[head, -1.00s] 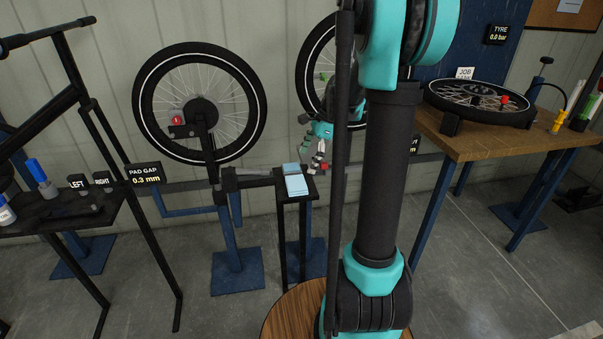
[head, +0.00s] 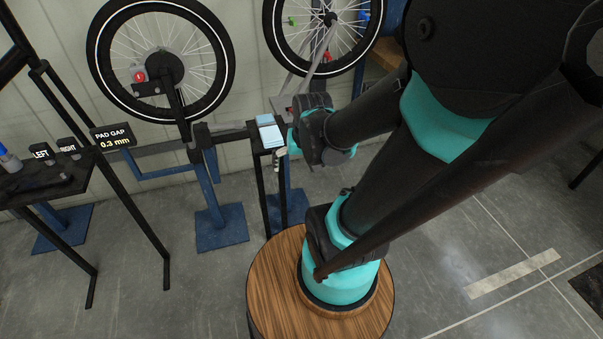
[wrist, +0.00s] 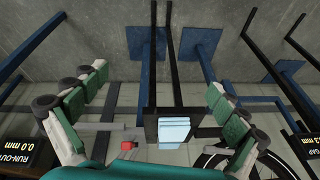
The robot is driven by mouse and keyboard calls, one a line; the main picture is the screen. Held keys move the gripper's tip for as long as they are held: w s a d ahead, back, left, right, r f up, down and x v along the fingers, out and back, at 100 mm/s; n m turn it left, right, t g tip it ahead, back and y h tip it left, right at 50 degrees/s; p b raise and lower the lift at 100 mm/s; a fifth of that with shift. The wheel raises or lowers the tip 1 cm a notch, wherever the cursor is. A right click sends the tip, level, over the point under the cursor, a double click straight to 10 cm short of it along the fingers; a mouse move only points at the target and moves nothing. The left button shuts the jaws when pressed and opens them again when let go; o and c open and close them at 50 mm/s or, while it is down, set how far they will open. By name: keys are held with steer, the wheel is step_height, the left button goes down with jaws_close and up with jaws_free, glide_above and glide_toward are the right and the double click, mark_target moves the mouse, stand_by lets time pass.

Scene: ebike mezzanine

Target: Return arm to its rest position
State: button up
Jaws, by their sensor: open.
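My arm rises from a round wooden-topped base (head: 275,290) and bends over at the right of the head view. Its wrist end reaches back down to the left, close to a small black stand. In the head view my gripper is mostly hidden behind my wrist. In the wrist view my gripper (wrist: 157,84) is open, its green-padded fingers spread wide to either side. Nothing is between the fingers. The black stand (wrist: 150,127) with light blue pads (wrist: 174,131) on top shows beyond and between them.
Bike wheels (head: 92,45) stand on blue posts along the wall. A red knob (wrist: 128,146) shows near the stand. The floor at the right (head: 450,250) is mostly clear.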

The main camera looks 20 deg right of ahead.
steer(key=shift+s+d+f+n, duration=0.1)
steer(key=shift+s+f+n, duration=0.3)
steer(key=shift+s+n, duration=0.15)
steer(key=shift+s+d+f+n, duration=0.1)
steer(key=shift+s+f+n, duration=0.25)
steer(key=shift+s+n, duration=0.2)
steer(key=shift+a, duration=0.1)
steer(key=shift+w+r, duration=0.15)
steer(key=c, duration=0.4)
steer(key=shift+o, duration=0.2)
steer(key=g, duration=0.4)
glide_toward(271, 133)
steer(key=shift+s, duration=0.75)
steer(key=shift+w+a+f, duration=0.1)
steer(key=shift+w+f, duration=0.05)
steer(key=shift+f, duration=1.6)
steer(key=shift+w+f, duration=0.2)
steer(key=shift+f, duration=1.6)
steer(key=shift+w+a+f, duration=0.1)
steer(key=shift+w+f, duration=0.05)
steer(key=shift+f, duration=1.6)
